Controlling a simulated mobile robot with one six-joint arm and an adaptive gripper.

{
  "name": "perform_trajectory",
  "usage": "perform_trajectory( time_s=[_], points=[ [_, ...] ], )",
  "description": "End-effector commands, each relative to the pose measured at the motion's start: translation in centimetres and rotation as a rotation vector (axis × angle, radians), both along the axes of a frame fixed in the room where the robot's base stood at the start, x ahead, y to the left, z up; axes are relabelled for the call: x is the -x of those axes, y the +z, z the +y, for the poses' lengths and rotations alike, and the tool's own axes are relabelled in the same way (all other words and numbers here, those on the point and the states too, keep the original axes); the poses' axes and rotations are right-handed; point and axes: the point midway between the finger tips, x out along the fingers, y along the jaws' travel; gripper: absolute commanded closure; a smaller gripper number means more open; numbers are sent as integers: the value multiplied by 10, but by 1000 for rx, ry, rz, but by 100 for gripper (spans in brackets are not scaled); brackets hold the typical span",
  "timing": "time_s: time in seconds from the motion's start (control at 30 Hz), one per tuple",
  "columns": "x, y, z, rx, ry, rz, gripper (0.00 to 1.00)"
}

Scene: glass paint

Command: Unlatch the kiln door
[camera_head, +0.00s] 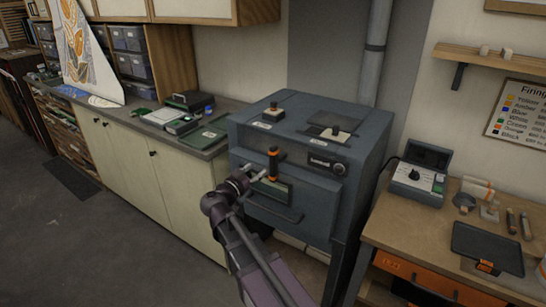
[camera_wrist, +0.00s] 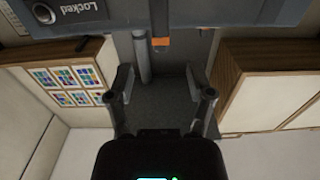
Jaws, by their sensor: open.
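The kiln (camera_head: 355,150) is a dark blue-grey box on legs. An upright latch handle (camera_head: 273,160), dark with orange bands, stands at the front of it. It also shows at the top of the wrist view (camera_wrist: 160,41) as a dark bar with an orange end. The kiln door (camera_head: 310,200) looks shut.
A counter (camera_head: 215,150) with green trays and boxes runs left of the kiln. On the right, a wooden bench (camera_head: 385,240) holds a control box (camera_head: 415,180), a black tray (camera_head: 487,248) and small tools. A grey flue pipe (camera_head: 376,50) rises behind the kiln.

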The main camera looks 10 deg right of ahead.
Motion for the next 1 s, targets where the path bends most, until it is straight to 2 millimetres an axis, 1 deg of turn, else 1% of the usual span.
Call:
perform_trajectory(
  time_s=[0.03,0.6,0.8,1.0],
  points=[
    [-7,0,-5,0,-2,0,31],
    [-63,0,-61,0,-1,0,31],
    [-74,0,-72,0,0,0,31],
    [-76,0,-75,0,0,0,31]
  ],
)
